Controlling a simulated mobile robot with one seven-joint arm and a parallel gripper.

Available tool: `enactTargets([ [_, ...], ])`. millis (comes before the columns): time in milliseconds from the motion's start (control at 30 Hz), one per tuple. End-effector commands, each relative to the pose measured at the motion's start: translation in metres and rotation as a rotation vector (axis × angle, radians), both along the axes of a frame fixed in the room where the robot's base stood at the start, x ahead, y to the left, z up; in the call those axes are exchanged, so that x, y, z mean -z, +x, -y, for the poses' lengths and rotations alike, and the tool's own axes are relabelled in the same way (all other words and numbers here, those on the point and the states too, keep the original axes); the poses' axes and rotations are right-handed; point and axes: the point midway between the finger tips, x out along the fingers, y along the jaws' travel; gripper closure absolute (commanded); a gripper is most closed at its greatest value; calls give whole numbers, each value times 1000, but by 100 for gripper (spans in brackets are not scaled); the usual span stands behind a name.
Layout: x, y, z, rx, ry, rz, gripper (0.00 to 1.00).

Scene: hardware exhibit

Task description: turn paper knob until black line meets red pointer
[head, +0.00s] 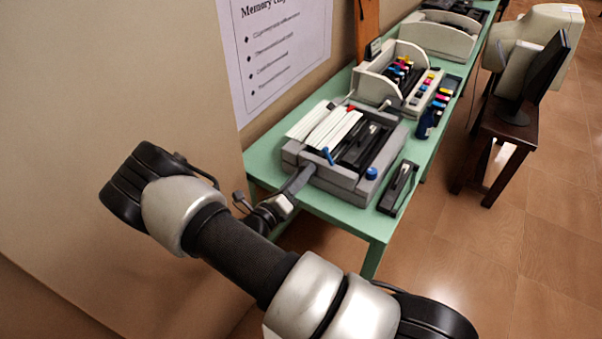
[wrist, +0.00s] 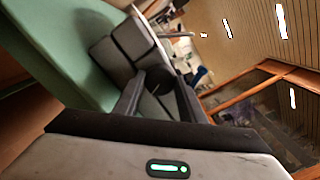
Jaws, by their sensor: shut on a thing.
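The paper knob (wrist: 158,79) appears in the wrist view as a dark round piece on the near side of a grey printer, between my two fingertips. My gripper (wrist: 155,90) is shut on it. In the head view, my gripper (head: 306,177) reaches the left front side of the grey printer (head: 337,177), and the knob is hidden there. I cannot make out a black line or a red pointer in either view. A small red piece (head: 351,108) sits at the printer's back edge, but I cannot tell what it is.
The printer stands on a green table (head: 372,221). A blue lever (head: 327,156) and a blue button (head: 371,173) are on its top. A black stapler-like object (head: 398,188) lies to its right. A second open machine (head: 405,80) stands behind.

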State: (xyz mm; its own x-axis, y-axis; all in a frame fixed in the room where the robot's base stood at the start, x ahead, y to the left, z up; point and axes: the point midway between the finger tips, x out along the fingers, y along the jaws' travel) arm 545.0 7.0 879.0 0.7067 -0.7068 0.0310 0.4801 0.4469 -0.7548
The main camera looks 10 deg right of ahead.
Motion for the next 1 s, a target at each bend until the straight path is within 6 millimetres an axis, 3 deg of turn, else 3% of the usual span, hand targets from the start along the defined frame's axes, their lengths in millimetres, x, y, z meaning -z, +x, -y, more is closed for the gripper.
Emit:
enactTargets([
  [833,1,-1,0,0,-99,-101,86],
  [867,1,-1,0,0,-99,-101,60],
  [933,1,0,0,0,-98,-100,48],
  [1000,1,0,0,1,-98,-100,45],
])
